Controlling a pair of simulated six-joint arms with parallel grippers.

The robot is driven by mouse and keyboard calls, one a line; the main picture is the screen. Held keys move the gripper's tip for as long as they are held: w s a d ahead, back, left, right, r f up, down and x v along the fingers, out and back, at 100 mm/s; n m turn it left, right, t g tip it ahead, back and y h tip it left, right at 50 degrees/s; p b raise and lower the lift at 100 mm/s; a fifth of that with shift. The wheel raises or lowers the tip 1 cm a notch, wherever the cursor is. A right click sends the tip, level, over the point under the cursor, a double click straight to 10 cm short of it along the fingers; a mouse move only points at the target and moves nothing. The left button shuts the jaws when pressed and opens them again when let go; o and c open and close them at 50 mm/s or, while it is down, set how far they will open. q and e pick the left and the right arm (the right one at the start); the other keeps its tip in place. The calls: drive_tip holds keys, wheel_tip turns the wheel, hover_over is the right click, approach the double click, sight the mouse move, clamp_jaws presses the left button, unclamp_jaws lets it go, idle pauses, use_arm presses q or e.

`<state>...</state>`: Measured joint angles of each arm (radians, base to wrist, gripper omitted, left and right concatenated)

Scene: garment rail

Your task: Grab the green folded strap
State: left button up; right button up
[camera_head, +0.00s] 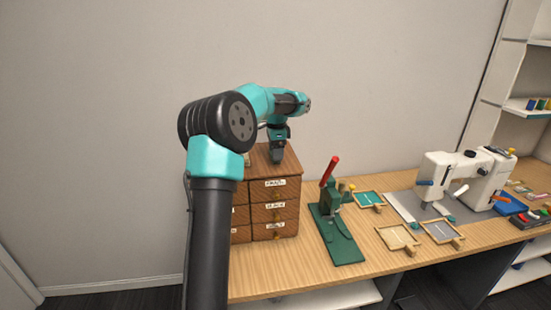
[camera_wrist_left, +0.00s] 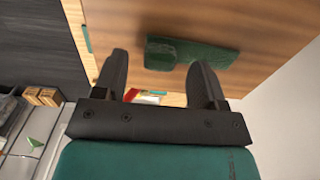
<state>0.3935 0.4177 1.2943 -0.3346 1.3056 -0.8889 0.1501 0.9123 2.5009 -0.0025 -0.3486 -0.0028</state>
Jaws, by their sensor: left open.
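The green folded strap (camera_wrist_left: 170,50) lies flat on a brown wooden surface in the left wrist view, beyond and between my left fingertips and partly behind the right-hand finger. I cannot make it out in the head view. My left gripper (camera_head: 277,158) points down over the top of the wooden drawer cabinet (camera_head: 275,190). In the left wrist view my left gripper (camera_wrist_left: 160,62) is open, its two dark fingers wide apart with nothing held between them. My right gripper is in neither view.
Right of the cabinet stands a green press with a red handle (camera_head: 329,172). Small trays (camera_head: 398,238) and a white sewing machine (camera_head: 465,175) are farther right on the wooden table (camera_head: 300,270). A wall stands behind the cabinet.

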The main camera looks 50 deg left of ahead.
use_arm(q)
drive_tip(key=shift+f, duration=0.9)
drive_tip(key=c, duration=1)
drive_tip(key=shift+r, duration=0.1)
drive_tip(key=shift+r, duration=1.75)
drive_tip(key=s+d+r, duration=0.1)
drive_tip(key=s+d, duration=0.9)
drive_tip(key=d, duration=0.2)
drive_tip(key=shift+s+r, duration=0.15)
drive_tip(key=shift+s, duration=0.1)
